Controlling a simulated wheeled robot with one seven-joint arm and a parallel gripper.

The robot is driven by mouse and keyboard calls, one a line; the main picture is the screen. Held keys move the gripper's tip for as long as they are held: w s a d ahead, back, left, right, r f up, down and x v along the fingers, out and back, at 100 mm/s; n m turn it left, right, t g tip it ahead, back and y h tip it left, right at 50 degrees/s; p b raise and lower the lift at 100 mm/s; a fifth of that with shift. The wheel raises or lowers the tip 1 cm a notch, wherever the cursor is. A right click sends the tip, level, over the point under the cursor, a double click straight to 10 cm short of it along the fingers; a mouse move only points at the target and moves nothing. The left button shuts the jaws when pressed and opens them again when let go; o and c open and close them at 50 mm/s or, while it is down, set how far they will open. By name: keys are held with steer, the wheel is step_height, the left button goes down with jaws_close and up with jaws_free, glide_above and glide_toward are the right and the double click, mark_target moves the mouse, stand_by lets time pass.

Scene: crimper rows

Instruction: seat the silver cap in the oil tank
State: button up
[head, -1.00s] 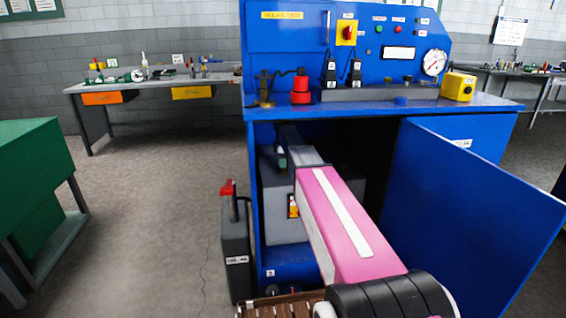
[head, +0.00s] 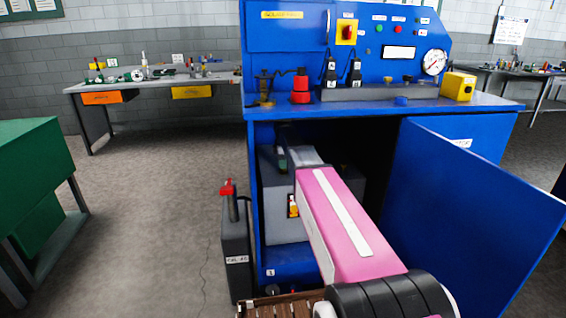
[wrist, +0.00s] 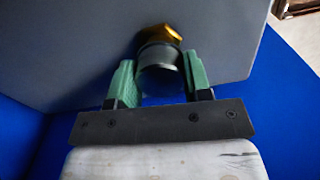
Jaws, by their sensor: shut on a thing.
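In the wrist view the silver cap (wrist: 160,60) sits between the green fingers of my gripper (wrist: 161,82), which are shut on it. Just beyond the cap is a brass-coloured fitting (wrist: 160,34) on the grey tank (wrist: 75,62). The cap overlaps the fitting in the picture; I cannot tell whether it is in it or only in front of it. In the head view the grey oil tank (head: 285,228) stands inside the open blue cabinet. My arm reaches in over it and hides the cap and the fitting; part of a green finger shows above the tank.
The blue cabinet door (head: 470,205) stands open to the right of my arm. A dark can with a red top (head: 236,255) stands on the floor left of the cabinet. A wooden slatted thing (head: 280,305) is at the front. The left floor is mostly clear.

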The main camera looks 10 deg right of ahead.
steer(key=shift+f, duration=1.2)
steer(key=o, duration=1)
steer(key=shift+c, duration=0.2)
step_height(320, 180, up, 10)
steer(key=shift+r, duration=0.4)
